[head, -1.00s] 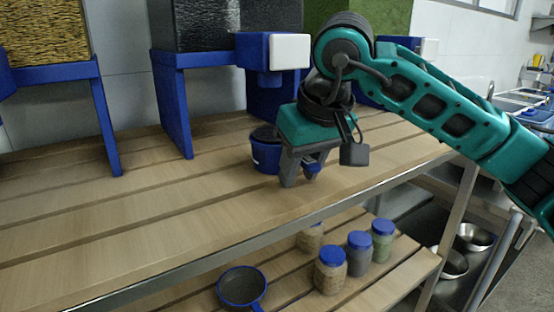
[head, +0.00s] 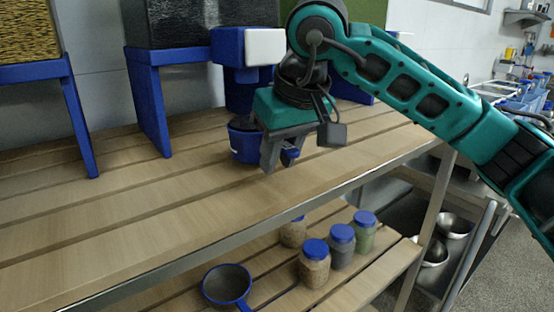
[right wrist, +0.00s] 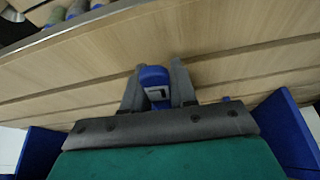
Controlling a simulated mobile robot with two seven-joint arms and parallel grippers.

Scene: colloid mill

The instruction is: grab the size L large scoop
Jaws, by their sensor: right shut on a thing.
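A dark blue scoop (head: 243,143) with a round cup stands on the upper wooden shelf, under the middle dispenser. My right gripper (head: 281,158) is at the right of the cup, low over the shelf, and shut on the scoop's blue handle. The right wrist view shows the handle (right wrist: 153,77) between the two grey fingers, with a small pale label whose letter I cannot read. Part of the cup is hidden behind the gripper. My left gripper is not in view.
Dispensers on blue stands (head: 150,100) line the back of the shelf. A blue-rimmed pan-like vessel (head: 226,284) and several blue-lidded jars (head: 314,266) are on the lower shelf. The upper shelf (head: 120,215) is clear at the front left.

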